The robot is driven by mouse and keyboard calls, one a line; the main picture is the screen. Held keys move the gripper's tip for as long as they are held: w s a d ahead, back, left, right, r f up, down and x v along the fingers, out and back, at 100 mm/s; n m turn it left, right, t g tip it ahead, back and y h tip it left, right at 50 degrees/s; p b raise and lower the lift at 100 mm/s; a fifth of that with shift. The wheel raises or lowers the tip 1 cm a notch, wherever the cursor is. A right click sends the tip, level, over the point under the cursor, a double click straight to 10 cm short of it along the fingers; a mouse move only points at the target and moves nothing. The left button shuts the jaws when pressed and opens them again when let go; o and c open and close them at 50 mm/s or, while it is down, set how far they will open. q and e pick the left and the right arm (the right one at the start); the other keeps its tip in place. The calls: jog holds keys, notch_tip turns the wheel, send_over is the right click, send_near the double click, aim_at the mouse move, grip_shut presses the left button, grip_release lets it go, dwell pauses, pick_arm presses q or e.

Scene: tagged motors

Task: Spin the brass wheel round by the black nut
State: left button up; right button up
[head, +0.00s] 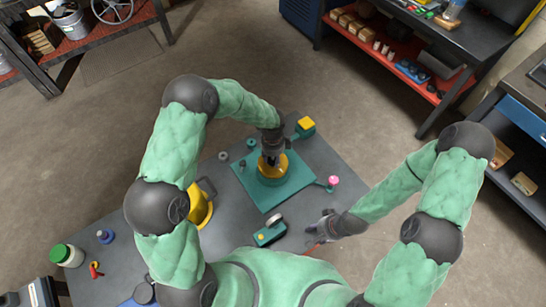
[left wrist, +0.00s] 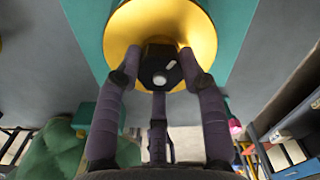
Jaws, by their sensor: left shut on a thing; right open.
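The brass wheel (head: 262,177) sits on a teal plate (head: 293,184) on the dark table, partly hidden by my left gripper. My left gripper (head: 271,158) reaches down over its middle. In the left wrist view the wheel is a yellow disc (left wrist: 195,30), and the black nut (left wrist: 160,71) has a pale mark and a round grey spot on top. The fingers of my left gripper (left wrist: 159,75) are shut around the nut. My right gripper (head: 319,229) is open near the table's right edge, apart from the plate; its fingertips are small to see.
A pink knob (head: 333,180) stands at the plate's right corner. A green block with a yellow top (head: 306,124) is behind; a teal device (head: 269,234) is in front. A yellow container (head: 199,208) stands left. A white jar with green lid (head: 66,255) is front left.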

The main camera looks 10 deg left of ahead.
pick_arm(q)
jog(key=m+p, duration=0.2)
jog(key=m, duration=0.1)
jog(key=shift+r+m, duration=0.15)
jog(key=shift+m, duration=0.25)
pick_arm(e)
notch_tip(320, 180, up, 3)
jog(key=shift+f, duration=0.1)
pick_arm(q)
jog(key=m+p, duration=0.2)
jog(key=m, duration=0.1)
jog(key=shift+m, duration=0.4)
pick_arm(e)
notch_tip(320, 180, up, 2)
jog(key=shift+r, duration=0.1)
pick_arm(q)
jog(key=m+p, duration=0.3)
jog(key=m, duration=0.1)
jog(key=shift+m, duration=0.4)
jog(key=shift+m+p, duration=0.45)
jog(key=shift+m, duration=0.35)
jog(key=shift+f, duration=0.2)
pick_arm(e)
notch_tip(320, 180, up, 3)
jog(key=shift+r, duration=0.15)
pick_arm(q)
jog(key=o, duration=1.3)
jog(key=shift+c, duration=0.2)
